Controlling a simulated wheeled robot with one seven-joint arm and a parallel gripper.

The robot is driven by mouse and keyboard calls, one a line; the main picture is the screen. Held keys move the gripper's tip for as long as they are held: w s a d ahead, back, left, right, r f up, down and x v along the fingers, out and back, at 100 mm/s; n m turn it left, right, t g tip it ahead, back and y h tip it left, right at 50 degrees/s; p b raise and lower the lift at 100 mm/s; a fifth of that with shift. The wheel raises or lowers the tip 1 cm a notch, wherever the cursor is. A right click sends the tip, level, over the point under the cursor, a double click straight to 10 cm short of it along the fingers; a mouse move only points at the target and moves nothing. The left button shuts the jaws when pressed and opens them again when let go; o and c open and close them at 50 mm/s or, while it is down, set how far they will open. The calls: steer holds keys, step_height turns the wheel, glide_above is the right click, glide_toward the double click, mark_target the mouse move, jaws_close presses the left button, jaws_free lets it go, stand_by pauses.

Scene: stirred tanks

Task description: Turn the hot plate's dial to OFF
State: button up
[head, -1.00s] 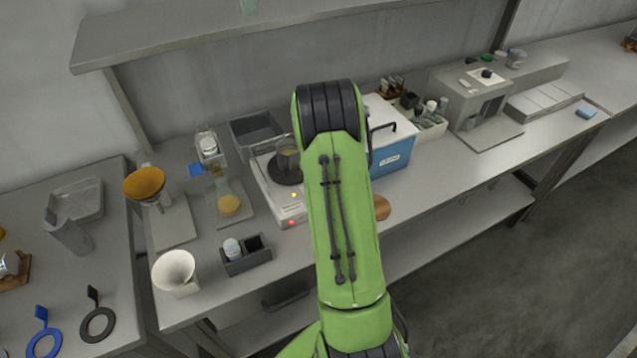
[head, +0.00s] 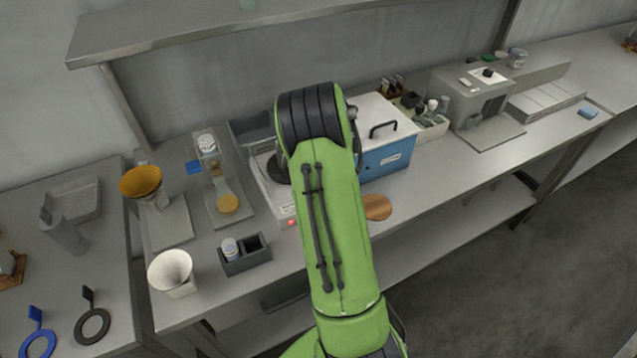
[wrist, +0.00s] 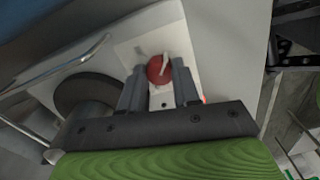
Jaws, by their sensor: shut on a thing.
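The hot plate (head: 283,209) is a white unit on the bench in the head view, largely hidden behind my green arm. A red light shows on its front. In the wrist view the hot plate's pale panel (wrist: 135,47) carries a round red dial (wrist: 160,69) with a light pointer mark. My gripper (wrist: 160,76) has its two grey fingers on either side of the dial, shut on it. The dial's lettering cannot be read. The gripper is hidden in the head view.
A blue box with a white lid (head: 385,155) stands right of the hot plate. A dark two-slot holder (head: 245,262) and a white funnel (head: 174,272) stand to the left. A brown round disc (head: 377,207) lies near the front edge. A dark round plate (wrist: 85,95) is beside the fingers.

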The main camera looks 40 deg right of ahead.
steer(key=shift+n, duration=0.9)
steer(key=o, duration=1.1)
steer(key=shift+c, duration=0.2)
step_height(320, 180, up, 16)
steer(key=p, duration=0.3)
steer(key=shift+f, duration=0.1)
